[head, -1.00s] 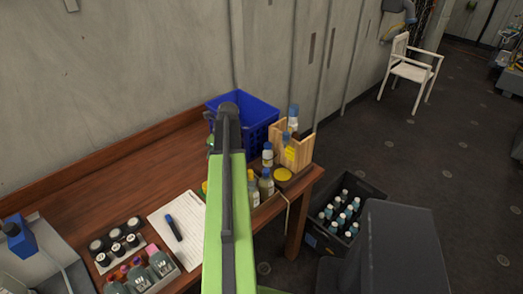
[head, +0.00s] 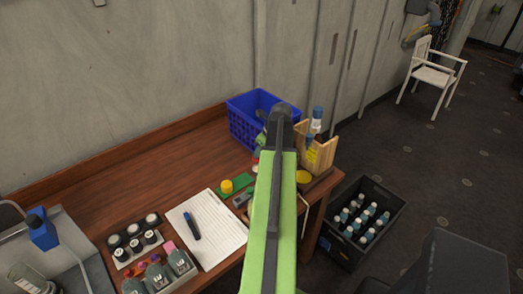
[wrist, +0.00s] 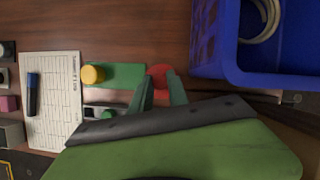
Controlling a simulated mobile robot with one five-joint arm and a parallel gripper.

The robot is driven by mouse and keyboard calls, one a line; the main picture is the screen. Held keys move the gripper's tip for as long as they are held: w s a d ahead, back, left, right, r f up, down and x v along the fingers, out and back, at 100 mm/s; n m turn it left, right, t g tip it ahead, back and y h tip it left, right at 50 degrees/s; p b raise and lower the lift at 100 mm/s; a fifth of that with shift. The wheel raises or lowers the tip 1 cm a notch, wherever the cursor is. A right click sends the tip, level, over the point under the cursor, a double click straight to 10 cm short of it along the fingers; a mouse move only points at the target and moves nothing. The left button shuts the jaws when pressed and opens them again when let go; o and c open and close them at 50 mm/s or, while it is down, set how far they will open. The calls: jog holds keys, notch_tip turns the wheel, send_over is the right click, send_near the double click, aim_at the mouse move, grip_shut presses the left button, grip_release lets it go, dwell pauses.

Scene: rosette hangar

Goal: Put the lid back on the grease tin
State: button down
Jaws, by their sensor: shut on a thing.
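My gripper (wrist: 161,88) is shut on a red round thing (wrist: 160,72), which looks like a lid; the fingers cover part of it. A squat yellow round thing (wrist: 93,74), possibly the grease tin, stands on a green mat (wrist: 125,73) left of my gripper, apart from it. In the head view the yellow thing (head: 227,186) shows on the mat, left of my arm. My arm hides most of the gripper there.
A blue basket (head: 246,128) stands at the back, close right of my gripper in the wrist view. A wooden box with bottles (head: 325,153) is at the table's right end. Paper with a pen (head: 207,225) lies left. A black bottle crate (head: 345,250) stands on the floor.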

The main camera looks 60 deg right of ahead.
jog(key=shift+f+b, duration=2.85)
jog(key=shift+f, duration=0.2)
jog(key=shift+w, duration=0.1)
jog(key=shift+f, duration=0.15)
jog(key=c, duration=1.2)
grip_release()
jog(key=shift+o, duration=0.5)
jog(key=o, duration=0.4)
jog(key=shift+w, duration=0.1)
